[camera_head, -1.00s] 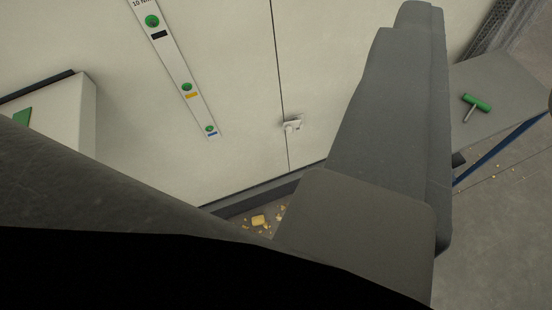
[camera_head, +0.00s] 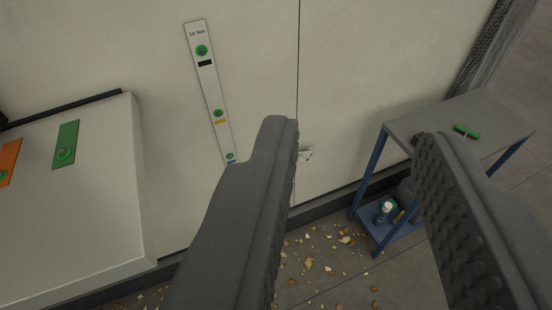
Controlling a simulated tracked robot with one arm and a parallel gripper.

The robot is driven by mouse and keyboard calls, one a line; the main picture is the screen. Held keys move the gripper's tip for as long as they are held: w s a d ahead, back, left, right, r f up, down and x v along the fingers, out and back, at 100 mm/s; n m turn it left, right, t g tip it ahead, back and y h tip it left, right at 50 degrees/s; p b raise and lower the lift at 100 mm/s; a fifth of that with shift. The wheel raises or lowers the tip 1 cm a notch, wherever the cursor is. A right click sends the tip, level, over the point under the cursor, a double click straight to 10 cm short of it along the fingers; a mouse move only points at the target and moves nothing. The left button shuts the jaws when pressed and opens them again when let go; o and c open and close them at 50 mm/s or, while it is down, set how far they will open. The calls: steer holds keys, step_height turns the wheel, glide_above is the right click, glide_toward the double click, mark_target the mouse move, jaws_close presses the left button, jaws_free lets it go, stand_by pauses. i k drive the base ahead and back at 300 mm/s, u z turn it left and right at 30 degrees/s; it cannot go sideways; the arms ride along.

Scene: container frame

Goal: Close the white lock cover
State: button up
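The white lock cover (camera_head: 306,153) is a small white fitting on the pale wall panel, just right of the vertical seam. It is partly hidden behind the tip of my left finger, and I cannot tell whether it is open or closed. My gripper (camera_head: 350,145) is open and empty, with its two dark grey fingers wide apart. The left finger's tip overlaps the cover's left side in the picture, but the gripper appears well short of the wall.
A grey table (camera_head: 455,120) with blue legs stands at the right and bears a green-handled tool (camera_head: 466,132). A bottle (camera_head: 384,212) stands on its lower shelf. A strip with green knobs (camera_head: 209,85) is on the wall. A white box (camera_head: 70,200) juts out at left. Yellowish debris litters the floor.

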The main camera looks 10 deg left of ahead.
mark_target(302, 156)
steer(key=u, duration=0.1)
steer(key=i, duration=1)
steer(key=z, duration=1.05)
steer(key=k, duration=0.9)
steer(key=u, duration=0.35)
steer(key=i, duration=0.5)
steer(key=z, duration=0.05)
